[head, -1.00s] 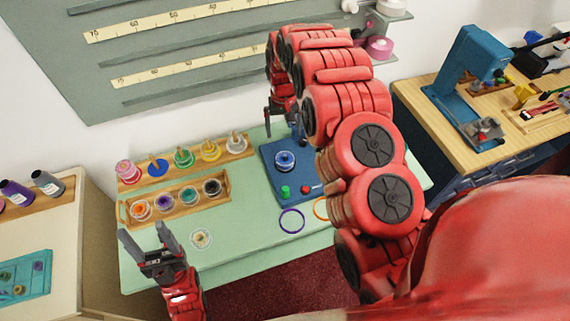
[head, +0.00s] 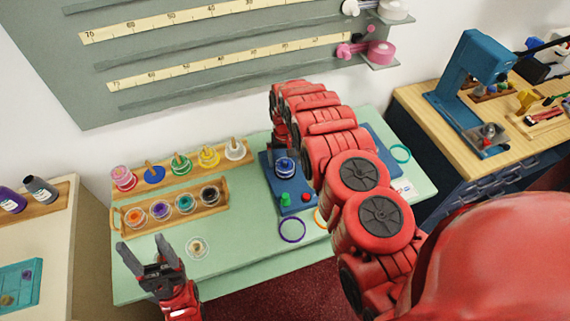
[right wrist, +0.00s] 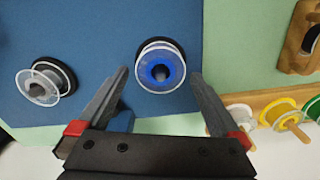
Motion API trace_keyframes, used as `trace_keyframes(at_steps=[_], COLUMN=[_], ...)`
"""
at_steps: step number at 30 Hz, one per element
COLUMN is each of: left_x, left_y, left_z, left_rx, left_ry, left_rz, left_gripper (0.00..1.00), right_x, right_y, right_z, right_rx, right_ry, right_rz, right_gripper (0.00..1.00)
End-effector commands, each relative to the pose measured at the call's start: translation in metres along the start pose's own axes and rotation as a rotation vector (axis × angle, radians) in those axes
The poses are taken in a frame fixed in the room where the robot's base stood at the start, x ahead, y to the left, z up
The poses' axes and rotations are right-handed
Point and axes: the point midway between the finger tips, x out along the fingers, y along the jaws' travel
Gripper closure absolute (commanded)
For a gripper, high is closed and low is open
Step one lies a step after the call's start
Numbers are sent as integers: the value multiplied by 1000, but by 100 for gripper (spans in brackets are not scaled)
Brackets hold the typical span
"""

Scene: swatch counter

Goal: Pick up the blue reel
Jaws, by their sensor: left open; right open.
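A blue reel (head: 285,168) with clear flanges sits on a blue board (head: 299,208) on the green counter. In the right wrist view the blue reel (right wrist: 160,66) lies ahead of and between the fingertips of my right gripper (right wrist: 160,80), with no clear contact. My right gripper (head: 284,150) is open and over the board, partly hidden by its own arm in the head view. Another blue spool (head: 154,174) is on a peg of the back rack. My left gripper (head: 143,247) is open and empty above the counter's front left.
A wooden tray (head: 221,202) holds several coloured reels, behind which stands a rack of pegged spools (head: 209,157). A clear reel (head: 198,247), a purple ring (head: 292,230) and a green knob (head: 285,199) are nearby. A dark-cored reel (right wrist: 42,84) is left in the right wrist view.

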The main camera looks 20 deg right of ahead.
Motion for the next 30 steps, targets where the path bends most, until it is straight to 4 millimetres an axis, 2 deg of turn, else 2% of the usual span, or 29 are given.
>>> trace_keyframes(at_steps=[6,14,27,30], left_x=[6,5,5,6], left_y=[0,0,0,0], left_z=[-1,-1,-1,-1], left_rx=[0,0,0,0], left_ry=[0,0,-1,0], left_rz=[0,0,0,0], left_gripper=[35,35,35,35], right_x=[14,15,14,14], right_y=[0,0,0,0], right_z=[1,0,0,0], right_rx=[-1,-1,-1,-1], right_ry=[-2,0,1,1], right_rz=[1,0,0,0], right_gripper=[0,0,76,76])
